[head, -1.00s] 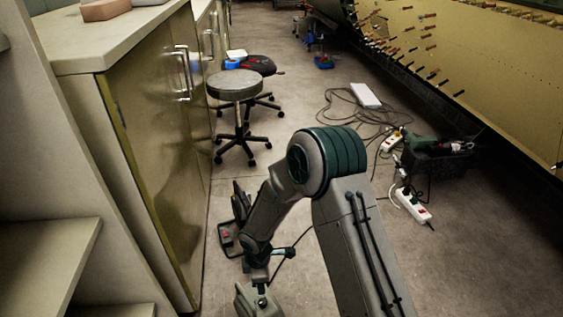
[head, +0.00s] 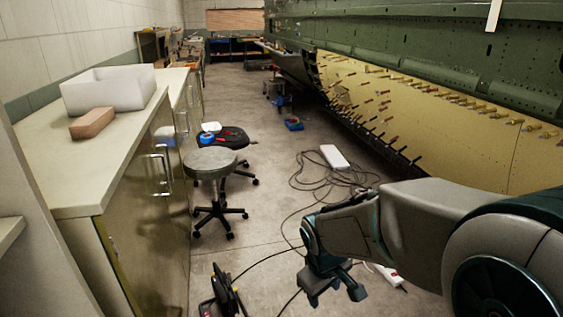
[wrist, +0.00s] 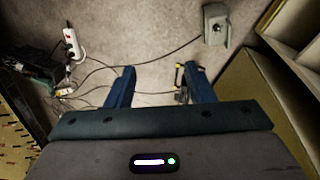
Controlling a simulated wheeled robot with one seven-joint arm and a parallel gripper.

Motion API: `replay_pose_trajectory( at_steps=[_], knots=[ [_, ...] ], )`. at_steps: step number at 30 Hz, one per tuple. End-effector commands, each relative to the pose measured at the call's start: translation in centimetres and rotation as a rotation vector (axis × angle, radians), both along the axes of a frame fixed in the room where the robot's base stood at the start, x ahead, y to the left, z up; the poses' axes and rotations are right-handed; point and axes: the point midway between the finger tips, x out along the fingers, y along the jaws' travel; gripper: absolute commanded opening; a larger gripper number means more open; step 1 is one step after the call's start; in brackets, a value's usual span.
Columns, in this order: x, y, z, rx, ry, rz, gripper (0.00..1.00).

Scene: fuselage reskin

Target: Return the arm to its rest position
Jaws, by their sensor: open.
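My arm enters the head view from the lower right and reaches left across the aisle. My gripper (head: 335,297) hangs from its end, pointing down above the floor. In the wrist view my gripper (wrist: 162,76) has its two blue fingers apart, with only bare floor and a cable seen between them. It holds nothing. My arm's base is hidden in the head view.
A counter (head: 88,158) on the left bears a white bin (head: 110,92) and a brick-like block (head: 92,123). A round stool (head: 211,164) stands beside it. Cables, a white box (head: 334,157) and power strips (wrist: 70,45) lie on the floor. The fuselage panel (head: 480,135) lines the right.

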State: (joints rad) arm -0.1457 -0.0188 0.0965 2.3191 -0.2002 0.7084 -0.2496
Motion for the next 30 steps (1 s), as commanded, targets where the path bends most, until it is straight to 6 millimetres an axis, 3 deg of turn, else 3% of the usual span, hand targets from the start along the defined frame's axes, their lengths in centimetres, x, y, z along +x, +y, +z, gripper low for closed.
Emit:
replay_pose_trajectory(
  at_steps=[1,3,9,12,18,30],
  knots=[
    [-1.0,-1.0,3.6,0.017,-0.022,-0.068,0.48],
    [-2.5,-2.2,6.4,0.043,-0.038,-0.168,0.48],
    [-7.0,-4.7,13.0,0.134,-0.081,-0.429,0.48],
    [-8.7,-5.4,15.1,0.174,-0.095,-0.525,0.48],
    [-10.6,-5.6,16.7,0.22,-0.106,-0.621,0.48],
    [-10.7,-5.7,16.6,0.223,-0.107,-0.63,0.48]
  ],
)
